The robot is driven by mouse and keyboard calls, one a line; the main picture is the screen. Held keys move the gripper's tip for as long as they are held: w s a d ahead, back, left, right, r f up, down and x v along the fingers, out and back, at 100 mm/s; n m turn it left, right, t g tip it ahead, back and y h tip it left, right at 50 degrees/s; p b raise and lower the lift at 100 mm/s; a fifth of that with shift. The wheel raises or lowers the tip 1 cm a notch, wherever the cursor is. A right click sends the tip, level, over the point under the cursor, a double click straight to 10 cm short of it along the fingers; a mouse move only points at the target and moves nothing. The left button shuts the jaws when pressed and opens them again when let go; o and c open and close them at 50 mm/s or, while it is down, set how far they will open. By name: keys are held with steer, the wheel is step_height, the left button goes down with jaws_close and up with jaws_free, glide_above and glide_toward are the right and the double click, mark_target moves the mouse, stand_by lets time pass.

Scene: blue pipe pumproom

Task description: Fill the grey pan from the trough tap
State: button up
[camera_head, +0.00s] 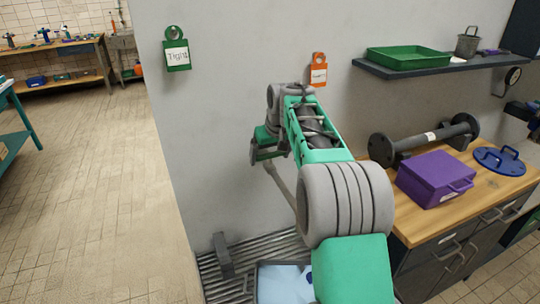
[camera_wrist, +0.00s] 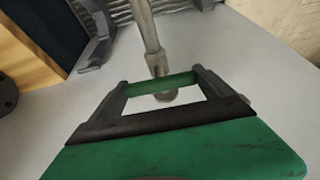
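My gripper (camera_head: 266,146) is at the wall above the trough, at the upper part of the tap's thin grey pipe (camera_head: 284,188). In the wrist view the pipe (camera_wrist: 146,28) comes down to a rounded grey end close by my gripper (camera_wrist: 160,87). A green bar spans between the two grey fingers; I cannot tell whether it is a tap handle or gripped. The ribbed metal trough (camera_head: 222,288) is at the bottom. A grey-rimmed pan (camera_head: 256,283) with a pale blue inside sits there, partly hidden by my arm; I cannot tell whether it holds water.
A wooden bench (camera_head: 428,230) at right holds a purple box (camera_head: 432,178), a dark flanged pipe (camera_head: 425,140) and a blue flange (camera_head: 498,160). A shelf above bears a green tray (camera_head: 408,57). Tags (camera_head: 177,50) hang on the wall. The floor at left is clear.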

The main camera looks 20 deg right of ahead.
steer(key=c, duration=0.8)
steer(key=shift+r+n+y+p, duration=0.3)
steer(key=shift+n+p, duration=0.4)
steer(key=shift+p, duration=0.3)
steer(key=shift+n+p, duration=0.45)
steer(key=shift+n, duration=0.15)
steer(key=shift+f+y, duration=0.25)
steer(key=shift+y, duration=0.05)
steer(key=o, duration=1.1)
steer(key=v, duration=0.7)
steer(key=shift+r, duration=0.35)
